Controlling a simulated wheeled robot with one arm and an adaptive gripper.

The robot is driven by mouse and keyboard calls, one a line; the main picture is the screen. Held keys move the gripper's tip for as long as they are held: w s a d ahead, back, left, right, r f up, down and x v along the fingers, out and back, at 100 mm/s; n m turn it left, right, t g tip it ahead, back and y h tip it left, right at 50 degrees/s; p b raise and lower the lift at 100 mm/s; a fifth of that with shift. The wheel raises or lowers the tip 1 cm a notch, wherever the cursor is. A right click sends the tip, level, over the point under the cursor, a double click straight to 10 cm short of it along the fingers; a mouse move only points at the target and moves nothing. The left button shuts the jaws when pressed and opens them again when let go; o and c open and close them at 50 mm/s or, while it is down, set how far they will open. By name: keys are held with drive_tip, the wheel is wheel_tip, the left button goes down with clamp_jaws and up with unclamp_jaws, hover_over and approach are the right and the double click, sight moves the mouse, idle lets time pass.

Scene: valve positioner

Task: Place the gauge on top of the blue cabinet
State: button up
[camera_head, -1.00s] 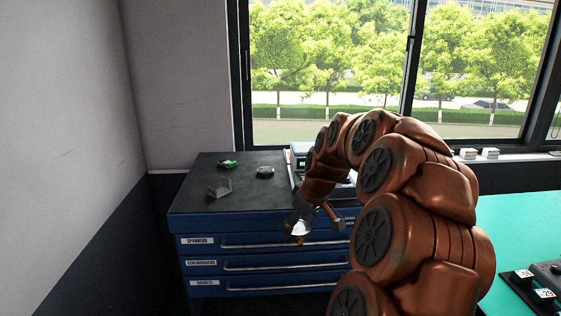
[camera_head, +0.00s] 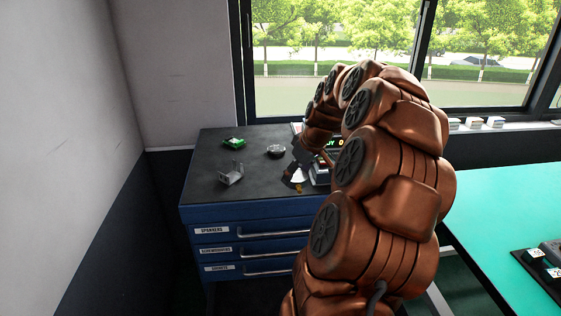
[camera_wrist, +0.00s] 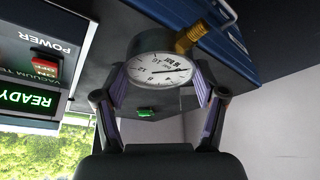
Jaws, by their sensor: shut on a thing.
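The gauge (camera_wrist: 160,69) has a round white dial, a dark rim and a brass stem. In the wrist view it sits between the two fingers of my gripper (camera_wrist: 160,90), which is shut on it. In the head view my gripper (camera_head: 297,175) is over the right part of the blue cabinet (camera_head: 240,208), and a small white piece of the gauge (camera_head: 298,175) shows there.
On the cabinet top are a green item (camera_head: 234,142), a round metal part (camera_head: 276,151) and a grey bracket (camera_head: 230,174). A device with a green READY display (camera_wrist: 30,99) stands at the right. A teal table (camera_head: 500,215) is farther right.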

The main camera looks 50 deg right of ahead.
drive_tip(key=w+d+p, duration=0.1)
drive_tip(key=w, duration=0.2)
drive_tip(key=w+d+p, duration=0.1)
drive_tip(key=w, duration=0.1)
drive_tip(key=w+d+p, duration=0.1)
drive_tip(key=w+d, duration=0.1)
drive_tip(key=w, duration=0.1)
drive_tip(key=shift+w+f, duration=0.3)
drive_tip(key=shift+f, duration=0.05)
drive_tip(key=shift+w+d+f+p, duration=0.1)
drive_tip(key=shift+w+d+p, duration=0.1)
drive_tip(key=shift+w, duration=0.2)
drive_tip(key=shift+w+d+f+p, duration=0.1)
drive_tip(key=shift+w+p, duration=0.1)
drive_tip(key=shift+w, duration=0.2)
drive_tip(key=shift+f+p, duration=0.9)
drive_tip(key=shift+f, duration=0.85)
drive_tip(key=shift+f+b, duration=0.15)
drive_tip(key=shift+b, duration=0.15)
drive_tip(key=o, duration=1.3)
